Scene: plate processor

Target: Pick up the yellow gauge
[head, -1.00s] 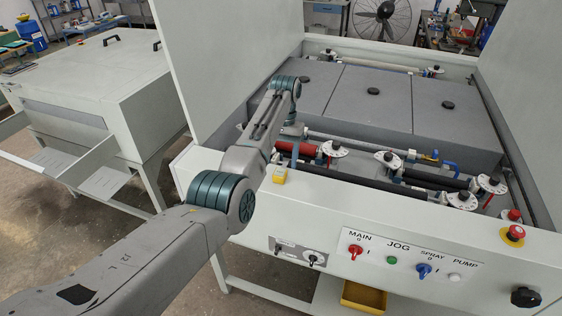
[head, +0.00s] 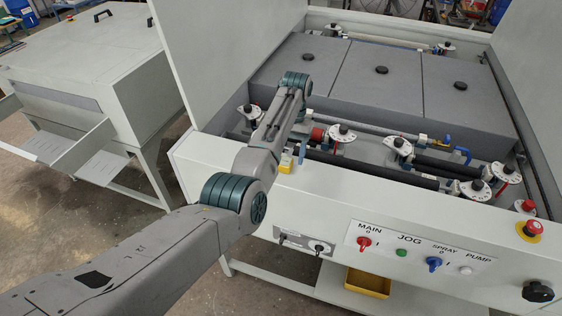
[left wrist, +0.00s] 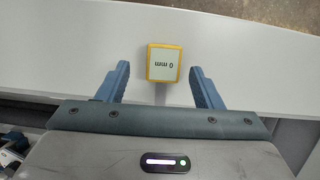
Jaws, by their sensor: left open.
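The yellow gauge (head: 286,162) sits on the pale front ledge of the machine, partly hidden by my left arm in the head view. In the left wrist view the gauge (left wrist: 165,63) shows a white face reading "0 mm", upside down, inside a yellow frame. My left gripper (left wrist: 160,70) is open, with one blue finger on each side of the gauge and a gap to both. In the head view only a bit of the left gripper (head: 301,151) shows, beside the gauge. My right gripper is in neither view.
Rollers (head: 370,172) and white round knobs lie just behind the ledge. The front panel (head: 480,285) carries switches and a red stop button (head: 531,228). A yellow bin (head: 368,284) is below. The pale ledge (left wrist: 250,60) around the gauge is clear.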

